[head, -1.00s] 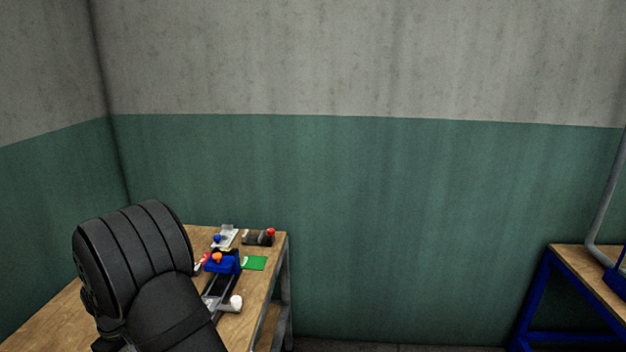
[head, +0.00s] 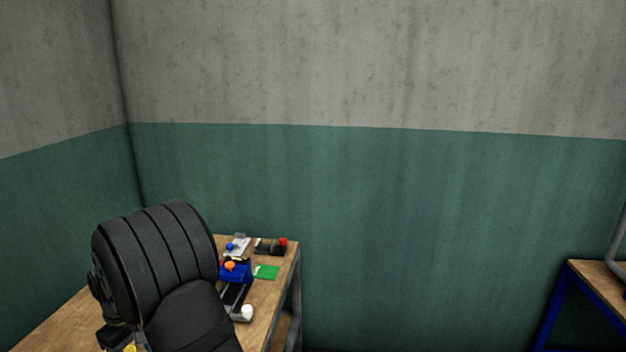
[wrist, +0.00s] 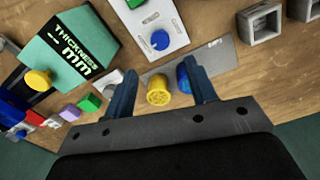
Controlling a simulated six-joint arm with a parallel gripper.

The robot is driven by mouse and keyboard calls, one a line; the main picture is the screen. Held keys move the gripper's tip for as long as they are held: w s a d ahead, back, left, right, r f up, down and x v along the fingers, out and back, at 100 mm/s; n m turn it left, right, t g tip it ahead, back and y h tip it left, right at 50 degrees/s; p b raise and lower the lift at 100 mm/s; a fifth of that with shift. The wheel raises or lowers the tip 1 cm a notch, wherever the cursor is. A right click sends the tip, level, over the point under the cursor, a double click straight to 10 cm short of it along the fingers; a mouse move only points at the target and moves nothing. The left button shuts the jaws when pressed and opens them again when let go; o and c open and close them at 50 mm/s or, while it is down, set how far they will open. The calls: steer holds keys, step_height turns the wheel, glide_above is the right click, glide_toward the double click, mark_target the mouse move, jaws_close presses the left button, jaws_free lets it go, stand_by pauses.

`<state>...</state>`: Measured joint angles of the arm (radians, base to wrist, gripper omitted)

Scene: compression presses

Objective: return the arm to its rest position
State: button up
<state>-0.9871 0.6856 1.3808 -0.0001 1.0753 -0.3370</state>
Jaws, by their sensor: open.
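My gripper (wrist: 163,92) is open in the wrist view, with its two blue-grey fingers apart above the workbench. A yellow knurled piece (wrist: 158,90) and a blue round piece (wrist: 183,78) show between and beside the fingers; neither appears gripped. In the head view my dark arm covers the left part of the wooden bench (head: 262,322), and the gripper itself is hidden there.
The wrist view shows a green thickness gauge (wrist: 72,50) with a yellow knob, a white control box (wrist: 152,28) with a blue knob, a metal plate (wrist: 210,58) and square metal blocks (wrist: 260,22). A blue-framed table (head: 590,285) stands at right in the head view.

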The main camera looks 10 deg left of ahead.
step_height(320, 180, down, 11)
steer(key=shift+r, duration=0.2)
steer(key=shift+r+m, duration=0.3)
steer(key=shift+m, duration=0.5)
steer(key=m, duration=1)
steer(key=shift+m, duration=0.4)
steer(key=m, duration=0.4)
